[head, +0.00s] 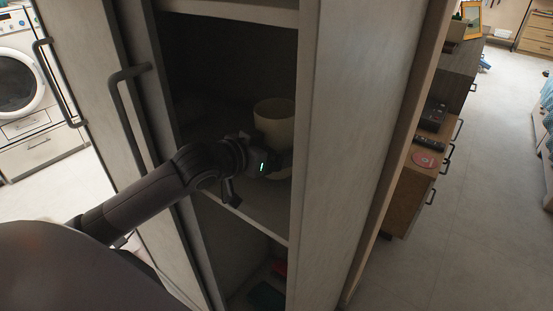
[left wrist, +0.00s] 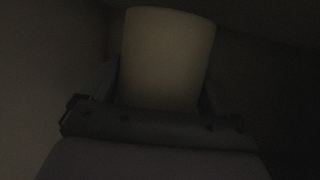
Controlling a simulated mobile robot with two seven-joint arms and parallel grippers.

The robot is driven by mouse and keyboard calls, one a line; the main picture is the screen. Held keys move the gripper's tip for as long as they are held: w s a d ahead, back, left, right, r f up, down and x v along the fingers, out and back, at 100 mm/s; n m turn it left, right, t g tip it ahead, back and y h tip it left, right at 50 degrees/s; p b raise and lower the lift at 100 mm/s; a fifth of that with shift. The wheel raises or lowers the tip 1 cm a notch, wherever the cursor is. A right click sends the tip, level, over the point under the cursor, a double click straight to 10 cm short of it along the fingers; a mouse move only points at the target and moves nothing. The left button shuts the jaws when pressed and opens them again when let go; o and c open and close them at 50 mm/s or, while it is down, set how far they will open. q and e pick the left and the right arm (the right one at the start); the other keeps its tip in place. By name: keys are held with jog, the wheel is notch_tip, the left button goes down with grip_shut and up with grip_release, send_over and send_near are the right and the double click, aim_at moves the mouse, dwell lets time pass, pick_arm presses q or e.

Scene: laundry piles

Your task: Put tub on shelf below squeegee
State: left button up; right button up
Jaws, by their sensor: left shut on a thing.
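A cream tub (head: 274,122) stands roughly upright inside the open tall cabinet, above its middle shelf (head: 266,207). I cannot tell whether its base touches the shelf. My left gripper (head: 276,163) reaches in from the left and is shut on the tub; the gripper and wrist hide part of its lower side. In the dark left wrist view, the tub (left wrist: 166,55) sits between the two fingers. I cannot make out a squeegee. My right gripper is not in view.
An upper shelf (head: 240,10) crosses above, and a lower compartment holds dark and red items (head: 278,268). The cabinet's right side panel (head: 350,130) is close to the gripper. An open door with a handle (head: 130,100) stands at left.

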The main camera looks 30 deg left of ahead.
pick_arm(q)
jog(key=shift+f, duration=1.4)
jog(key=shift+f, duration=0.15)
jog(key=o, duration=0.8)
jog(key=shift+v, duration=6)
